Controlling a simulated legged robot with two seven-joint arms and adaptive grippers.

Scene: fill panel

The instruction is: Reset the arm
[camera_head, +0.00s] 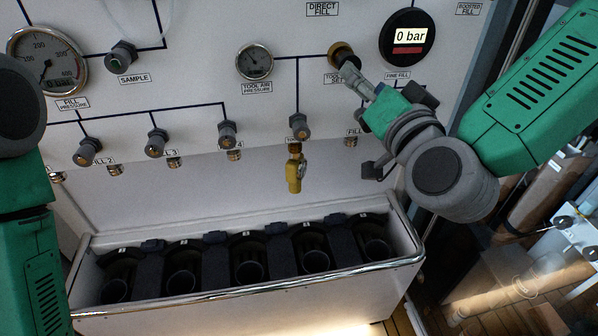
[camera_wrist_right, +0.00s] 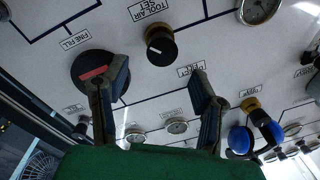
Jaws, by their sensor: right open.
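My right arm comes in from the right in the head view. My right gripper (camera_head: 362,78) is close to the panel, just below and right of the tool air set knob (camera_head: 343,55). In the right wrist view the two dark fingers of this gripper (camera_wrist_right: 158,74) stand wide apart with nothing between them. The black, brass-based knob (camera_wrist_right: 160,46) shows beyond the fingertips, and no contact with it is visible. My left arm (camera_head: 40,250) shows along the left edge of the head view; its gripper is out of the picture.
The white panel (camera_head: 205,70) carries gauges, several small valve knobs and a fine fill display (camera_head: 408,37) reading 0 bar. A yellow fitting (camera_head: 294,172) hangs from one outlet. Below is a rack (camera_head: 250,306) with cylindrical slots and a metal rail.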

